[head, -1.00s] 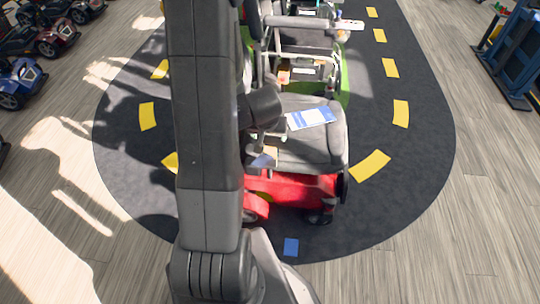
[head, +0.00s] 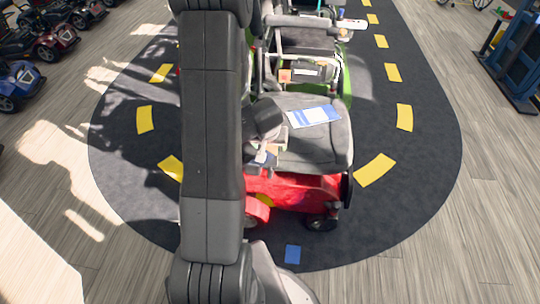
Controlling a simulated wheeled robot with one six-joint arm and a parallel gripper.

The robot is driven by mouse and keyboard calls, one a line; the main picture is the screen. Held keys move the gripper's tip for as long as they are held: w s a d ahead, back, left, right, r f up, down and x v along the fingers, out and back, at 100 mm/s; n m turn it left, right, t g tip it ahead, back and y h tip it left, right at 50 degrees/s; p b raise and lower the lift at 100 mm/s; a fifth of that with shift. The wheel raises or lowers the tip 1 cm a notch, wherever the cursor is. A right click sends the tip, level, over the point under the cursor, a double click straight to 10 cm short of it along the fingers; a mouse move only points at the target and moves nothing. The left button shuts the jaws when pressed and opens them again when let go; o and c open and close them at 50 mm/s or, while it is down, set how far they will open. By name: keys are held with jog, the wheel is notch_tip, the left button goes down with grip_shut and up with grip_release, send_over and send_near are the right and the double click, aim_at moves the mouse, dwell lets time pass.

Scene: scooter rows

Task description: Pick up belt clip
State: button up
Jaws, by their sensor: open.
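I cannot make out a belt clip for certain. A grey padded scooter seat (head: 318,148) on a red base (head: 310,190) stands in the middle of the head view. My gripper (head: 264,157) is at the seat's left front edge, partly hidden by my own wrist and arm. It looks empty, with its jaws open; whether it touches the seat I cannot tell. A white and blue leaflet (head: 315,116) lies on the seat, to the right of my gripper.
A small blue card (head: 292,254) lies on the dark mat (head: 400,200) before the red base. More scooters (head: 50,40) stand at the upper left, and a blue stand (head: 515,60) at the upper right. The floor at right is clear.

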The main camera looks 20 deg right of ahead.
jog(key=shift+w+d+f, duration=0.1)
jog(key=shift+w+f, duration=0.05)
jog(key=shift+f, duration=0.25)
jog(key=shift+r, duration=0.1)
jog(key=c, duration=1.1)
jog(key=shift+r, duration=0.1)
